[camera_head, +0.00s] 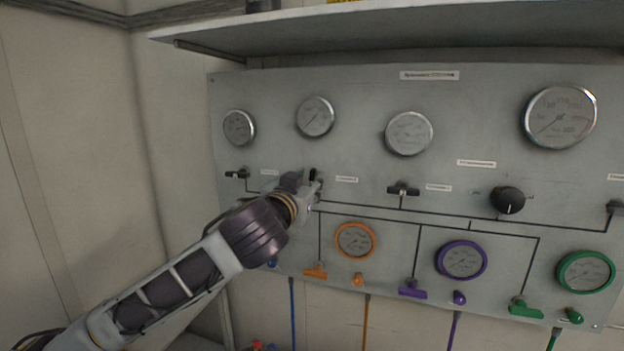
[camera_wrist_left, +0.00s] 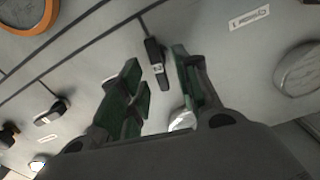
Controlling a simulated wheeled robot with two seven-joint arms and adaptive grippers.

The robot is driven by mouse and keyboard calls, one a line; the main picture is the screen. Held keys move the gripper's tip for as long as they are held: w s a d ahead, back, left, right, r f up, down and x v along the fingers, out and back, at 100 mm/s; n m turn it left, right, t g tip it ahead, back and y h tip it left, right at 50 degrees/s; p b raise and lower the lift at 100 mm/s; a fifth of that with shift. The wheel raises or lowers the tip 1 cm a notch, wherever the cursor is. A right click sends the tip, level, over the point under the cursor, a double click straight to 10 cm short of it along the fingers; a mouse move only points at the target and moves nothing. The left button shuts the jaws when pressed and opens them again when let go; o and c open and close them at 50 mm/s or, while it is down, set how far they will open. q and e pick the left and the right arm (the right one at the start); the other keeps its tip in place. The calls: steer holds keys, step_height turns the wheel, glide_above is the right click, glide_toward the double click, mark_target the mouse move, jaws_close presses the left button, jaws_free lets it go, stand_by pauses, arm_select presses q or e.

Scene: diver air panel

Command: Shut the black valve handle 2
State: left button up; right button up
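The black valve handle 2 (camera_wrist_left: 157,65) shows in the left wrist view with a "2" on it. Its long side lies roughly along its pipe line, unlike its crosswise neighbours. In the head view only a dark bit of it (camera_head: 313,174) shows; my left gripper hides the rest. My left gripper (camera_head: 314,188) is at the panel at this valve. In the left wrist view its two fingers (camera_wrist_left: 158,75) are apart, one on each side of the handle, with gaps visible. Whether the fingertips reach past its front cannot be told. My right gripper is not in view.
Similar black handles sit left (camera_head: 238,173) and right (camera_head: 403,189) of it on the grey panel (camera_head: 450,90). Gauges hang above; an orange gauge (camera_head: 355,240) and orange handle (camera_head: 316,271) are below. A shelf (camera_head: 400,25) juts out above the panel.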

mark_target(311, 181)
arm_select(q)
steer(key=shift+x, duration=0.85)
steer(key=shift+w+d, duration=0.25)
steer(key=shift+w, duration=0.5)
steer(key=c, duration=0.4)
jaws_close()
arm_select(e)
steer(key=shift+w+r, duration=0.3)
